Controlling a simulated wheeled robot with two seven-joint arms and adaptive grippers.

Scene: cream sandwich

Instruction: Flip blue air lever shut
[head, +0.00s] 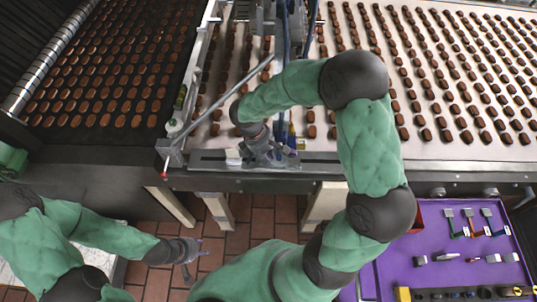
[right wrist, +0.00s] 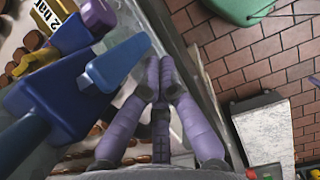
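The blue air lever (right wrist: 118,62) fills the left middle of the right wrist view, its flat lighter-blue end pointing up and right. It joins a darker blue valve body (right wrist: 45,95). In the head view a small blue part (head: 291,136) shows at the machine's front edge, beside my right gripper. My right gripper (right wrist: 160,75) has its purple fingers drawn together, tips just right of the lever's end. Whether they touch it I cannot tell; nothing is between them. In the head view my right gripper (head: 265,152) is partly hidden by its arm. My left gripper (head: 190,261) is open and empty over the brick floor.
A yellow part with a label (right wrist: 62,35) and a purple knob (right wrist: 97,15) sit close to the lever. Conveyors (head: 460,80) with rows of brown biscuits lie behind. A purple tool table (head: 450,245) is at the lower right. A slanted metal bar (head: 225,98) crosses the machine edge.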

